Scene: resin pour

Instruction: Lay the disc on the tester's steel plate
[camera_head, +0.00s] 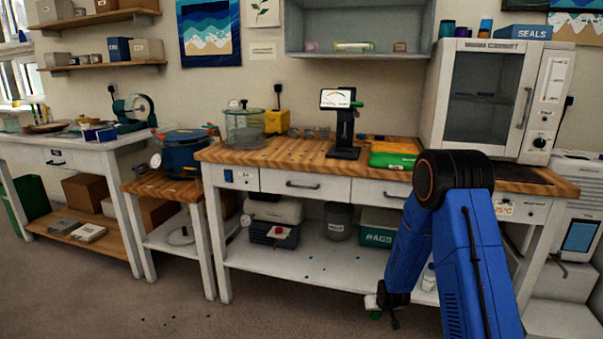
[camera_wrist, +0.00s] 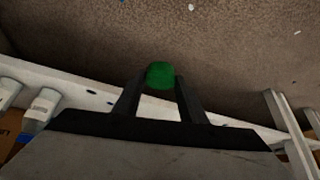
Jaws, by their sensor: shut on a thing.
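A green disc (camera_wrist: 160,74) is held between the two dark fingertips of my gripper (camera_wrist: 160,85) in the wrist view. The tester (camera_head: 344,130) looks like the black stand with a lit gauge screen on the wooden bench top. Its base (camera_head: 343,153) looks dark; I cannot make out the steel plate. My gripper is well below and right of it, apart from it.
Green and orange packs (camera_head: 393,154) lie right of the tester. A glass chamber (camera_head: 244,127) and a yellow box (camera_head: 277,121) stand left. A large oven-like cabinet (camera_head: 490,98) fills the bench's right end. The bench edge and drawers (camera_head: 305,185) rise above my gripper.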

